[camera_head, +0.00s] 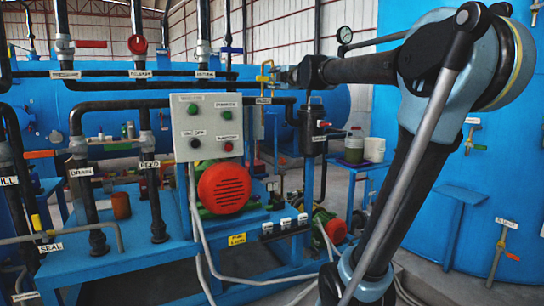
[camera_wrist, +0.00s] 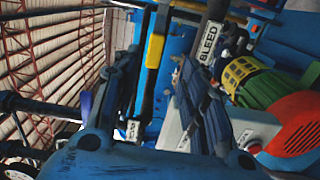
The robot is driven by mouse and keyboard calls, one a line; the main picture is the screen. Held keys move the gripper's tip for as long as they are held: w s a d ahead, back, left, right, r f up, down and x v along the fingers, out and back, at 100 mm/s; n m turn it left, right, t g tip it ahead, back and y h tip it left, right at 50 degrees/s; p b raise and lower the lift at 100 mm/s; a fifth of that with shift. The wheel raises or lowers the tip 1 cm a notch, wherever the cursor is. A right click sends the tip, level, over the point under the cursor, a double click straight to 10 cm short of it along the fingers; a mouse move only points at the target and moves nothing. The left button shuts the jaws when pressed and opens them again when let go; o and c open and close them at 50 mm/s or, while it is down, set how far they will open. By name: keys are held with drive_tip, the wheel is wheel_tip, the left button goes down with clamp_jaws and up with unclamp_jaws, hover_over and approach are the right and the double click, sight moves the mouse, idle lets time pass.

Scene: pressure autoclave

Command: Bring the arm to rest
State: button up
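My arm reaches in from the right of the head view, and my gripper (camera_head: 287,75) is at its left end, close to the pipes above the grey control box (camera_head: 208,127). In the wrist view my gripper (camera_wrist: 160,70) has its two dark blue fingers spread apart, with nothing held between them. A yellow valve handle (camera_wrist: 156,45) shows beyond the gap; in the head view a small yellow handle (camera_head: 265,78) is just left of the gripper. I cannot tell the exact distance between them. The pipe labelled BLEED (camera_wrist: 210,45) lies right of the fingers.
A red motor (camera_head: 224,188) sits under the control box on the blue frame (camera_head: 125,255). Labelled vertical pipes stand at left. A large blue tank (camera_head: 500,170) fills the right side, and a pressure gauge (camera_head: 344,35) is near my arm. A side table (camera_head: 360,165) holds containers.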

drive_tip(key=s+d+f+m+t+h, duration=0.1)
drive_tip(key=d+f+m+h, duration=0.25)
drive_tip(key=d, duration=0.25)
drive_tip(key=s+d+f+m+h, duration=0.2)
drive_tip(key=d+f+m+h, duration=0.1)
drive_tip(key=d+m, duration=0.15)
drive_tip(key=s+d+f+m+g+h, duration=0.3)
drive_tip(key=s+d+f+m, duration=0.25)
drive_tip(key=f, duration=0.35)
drive_tip(key=s+d+f+m+g+h, duration=0.2)
drive_tip(key=s+d+f+m, duration=0.2)
drive_tip(key=s+d+f, duration=0.45)
drive_tip(key=s+a+f+m+g+y, duration=0.1)
drive_tip(key=s+a+f+g, duration=0.1)
drive_tip(key=s+f, duration=0.6)
drive_tip(key=s+a+f+m+g+y, duration=0.1)
drive_tip(key=s+a+f+m+g, duration=0.1)
drive_tip(key=s+f, duration=0.6)
drive_tip(key=s+a+f+m+g+y, duration=0.2)
drive_tip(key=s+f+g, duration=0.4)
drive_tip(key=f, duration=0.8)
drive_tip(key=shift+s+a, duration=0.65)
drive_tip(key=shift+s, duration=0.4)
